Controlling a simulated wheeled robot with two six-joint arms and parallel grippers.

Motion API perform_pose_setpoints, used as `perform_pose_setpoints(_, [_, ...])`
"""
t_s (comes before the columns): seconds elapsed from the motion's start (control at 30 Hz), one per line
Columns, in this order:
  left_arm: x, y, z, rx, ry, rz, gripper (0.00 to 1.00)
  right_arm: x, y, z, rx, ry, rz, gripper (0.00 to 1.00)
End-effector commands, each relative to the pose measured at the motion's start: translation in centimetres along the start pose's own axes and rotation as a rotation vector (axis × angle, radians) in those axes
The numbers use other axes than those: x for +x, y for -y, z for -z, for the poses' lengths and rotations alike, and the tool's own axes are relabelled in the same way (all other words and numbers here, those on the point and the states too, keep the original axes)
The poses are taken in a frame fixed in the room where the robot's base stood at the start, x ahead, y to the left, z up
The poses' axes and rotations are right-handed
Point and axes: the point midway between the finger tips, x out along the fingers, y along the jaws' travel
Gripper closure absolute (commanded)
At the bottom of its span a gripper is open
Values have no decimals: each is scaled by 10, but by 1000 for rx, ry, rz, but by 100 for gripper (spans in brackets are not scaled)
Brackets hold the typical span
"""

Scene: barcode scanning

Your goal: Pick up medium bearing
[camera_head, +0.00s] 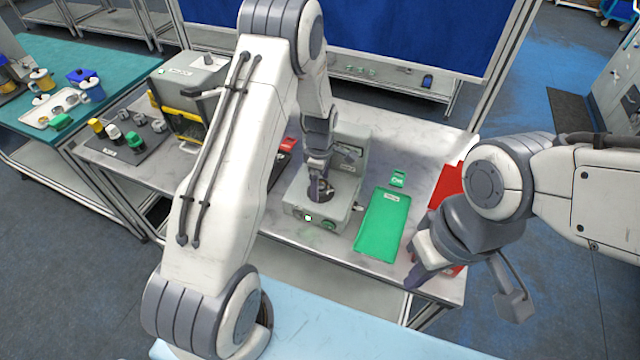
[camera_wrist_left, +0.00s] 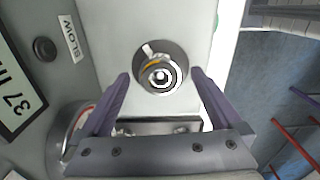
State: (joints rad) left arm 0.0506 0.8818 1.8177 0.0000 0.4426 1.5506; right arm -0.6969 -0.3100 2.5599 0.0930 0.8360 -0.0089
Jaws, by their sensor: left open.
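A round metal part with concentric rings, which looks like the bearing (camera_wrist_left: 161,76), sits in a dark round recess on a grey machine (camera_head: 298,212). In the left wrist view it lies between the two fingers of my left gripper (camera_wrist_left: 160,80), with a gap on each side. The gripper is open and points down at the machine; in the head view the gripper (camera_head: 320,190) mostly hides the part. My right gripper (camera_head: 467,297) has its fingers spread wide and is empty, at the table's front right. Several grey rings (camera_head: 157,125) lie on a dark mat at the left.
A green tray (camera_head: 383,226) lies right of the machine, with a red tray (camera_head: 449,187) beyond it. A grey and yellow box (camera_head: 188,100) stands left, behind my left arm. A teal table (camera_head: 50,55) with mugs and a white tray (camera_head: 50,113) is at the far left.

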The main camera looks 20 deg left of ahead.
Motion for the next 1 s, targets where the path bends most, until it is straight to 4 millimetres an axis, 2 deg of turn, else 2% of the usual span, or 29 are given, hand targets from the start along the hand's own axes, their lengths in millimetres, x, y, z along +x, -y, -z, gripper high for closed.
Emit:
perform_pose_setpoints(0.17, [0,0,0,0,0,-1,1,0,0,0,0,0,0,100])
perform_pose_setpoints(0.2, [0,0,0,0,0,-1,9,0,0,0,0,0,0,100])
perform_pose_setpoints(0.27, [0,0,0,0,0,-1,32,0,0,0,0,0,0,100])
perform_pose_setpoints(0.3, [0,0,0,0,0,-1,47,0,0,0,0,0,0,100])
perform_pose_setpoints(0.43, [0,0,0,0,0,-1,97,0,0,0,0,0,0,100])
perform_pose_setpoints(0.47, [0,0,0,0,0,-2,100,0,0,0,0,0,0,100])
perform_pose_setpoints(0.77, [-6,-2,0,0,0,-4,100,4,0,0,1,0,0,100])
perform_pose_setpoints(0.87, [-17,-2,0,0,0,-7,100,11,-1,-1,1,0,0,100])
perform_pose_setpoints(1.0, [-44,-2,0,0,0,-10,100,22,-2,-1,3,0,0,100])
